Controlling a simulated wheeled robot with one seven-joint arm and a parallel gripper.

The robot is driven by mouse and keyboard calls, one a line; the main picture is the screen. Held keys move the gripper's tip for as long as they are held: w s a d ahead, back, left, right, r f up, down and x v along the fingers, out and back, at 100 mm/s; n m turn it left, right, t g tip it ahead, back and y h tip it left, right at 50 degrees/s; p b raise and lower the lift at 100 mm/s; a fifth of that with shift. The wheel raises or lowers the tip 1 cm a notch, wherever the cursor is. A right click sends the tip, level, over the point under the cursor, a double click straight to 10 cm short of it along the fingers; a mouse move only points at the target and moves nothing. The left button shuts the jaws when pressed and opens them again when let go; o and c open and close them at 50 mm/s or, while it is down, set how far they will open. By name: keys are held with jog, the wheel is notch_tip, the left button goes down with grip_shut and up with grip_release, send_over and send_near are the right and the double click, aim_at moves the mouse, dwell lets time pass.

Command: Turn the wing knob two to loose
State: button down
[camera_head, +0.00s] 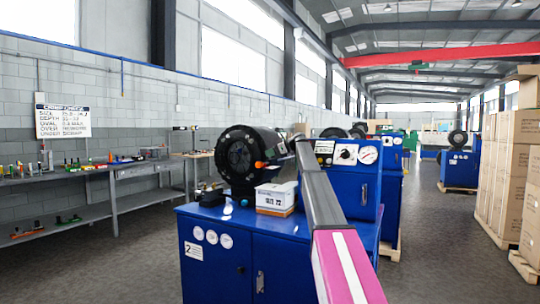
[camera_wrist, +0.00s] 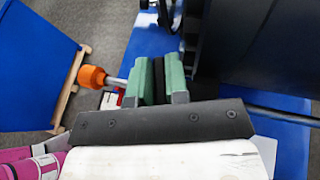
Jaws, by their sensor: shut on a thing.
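The blue crimper bench (camera_head: 250,235) marked 2 carries a round black crimper head (camera_head: 245,155). In the wrist view the black body of the head (camera_wrist: 245,45) fills the upper right. My gripper (camera_wrist: 158,65) has green finger pads close together, shut on a narrow black piece (camera_wrist: 158,82), which seems to be the wing knob. Most of it is hidden between the pads, so its turn angle cannot be told. In the head view my arm covers the grip point, right beside the crimper head. An orange knob (camera_wrist: 93,77) on a metal rod is just left of the fingers.
A white box (camera_head: 276,196) stands on the bench before the head. A panel with a dial and a gauge (camera_head: 368,155) is right of my arm. Stacked cartons (camera_head: 505,190) stand far right, and a grey workbench (camera_head: 115,172) runs along the left wall.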

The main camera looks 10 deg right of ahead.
jog(key=shift+n+g, duration=0.5)
jog(key=shift+g, duration=0.1)
jog(key=c, duration=1.2)
grip_release()
jog(key=shift+o, duration=0.2)
jog(key=shift+d, duration=0.1)
jog(key=v, duration=0.7)
jog(key=shift+d, duration=0.15)
